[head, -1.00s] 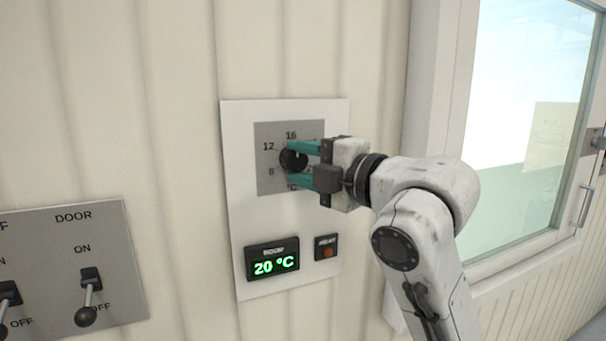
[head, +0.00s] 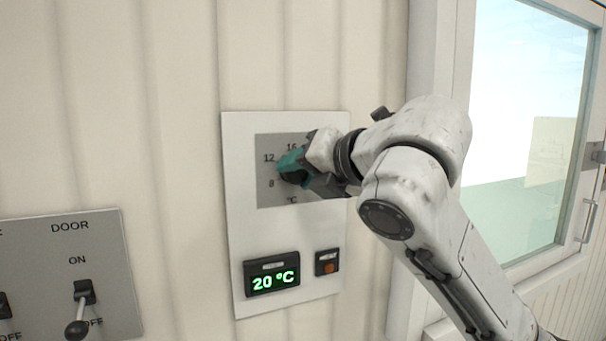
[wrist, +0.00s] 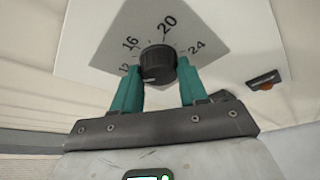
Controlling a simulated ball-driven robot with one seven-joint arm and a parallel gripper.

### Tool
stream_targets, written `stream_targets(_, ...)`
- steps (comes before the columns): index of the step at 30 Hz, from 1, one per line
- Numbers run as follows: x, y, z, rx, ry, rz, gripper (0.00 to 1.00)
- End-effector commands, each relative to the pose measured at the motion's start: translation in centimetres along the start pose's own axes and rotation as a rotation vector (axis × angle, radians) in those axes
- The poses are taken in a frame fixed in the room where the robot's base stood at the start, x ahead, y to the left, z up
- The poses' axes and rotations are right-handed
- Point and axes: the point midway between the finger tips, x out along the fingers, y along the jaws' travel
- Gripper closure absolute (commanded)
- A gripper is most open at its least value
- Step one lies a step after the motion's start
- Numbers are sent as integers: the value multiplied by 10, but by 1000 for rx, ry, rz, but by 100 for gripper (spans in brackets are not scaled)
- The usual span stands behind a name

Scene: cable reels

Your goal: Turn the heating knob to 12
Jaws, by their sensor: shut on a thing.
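The heating knob (wrist: 157,63) is a dark ridged round knob on a grey dial plate (wrist: 193,22). In the wrist view, the numbers 12, 16, 20 and 24 show around it; in the head view (head: 264,195) the plate shows 8, 12 and 16. My gripper (wrist: 158,70) is shut on the knob, with a teal finger on each side of it. In the head view my gripper (head: 289,170) is tilted and hides most of the knob.
Below the dial, a display (head: 272,278) reads 20 °C in green, beside a small box with an orange-red light (head: 327,263). A switch panel (head: 115,265) labelled DOOR is at lower left. A framed window (head: 530,90) is to the right.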

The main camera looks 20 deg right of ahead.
Motion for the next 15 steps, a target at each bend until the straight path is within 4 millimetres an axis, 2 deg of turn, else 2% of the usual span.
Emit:
stream_targets(6, 2, -1, -3, -96, 7, -44, 88)
stream_targets(15, 2, -1, -3, -147, 8, -64, 88)
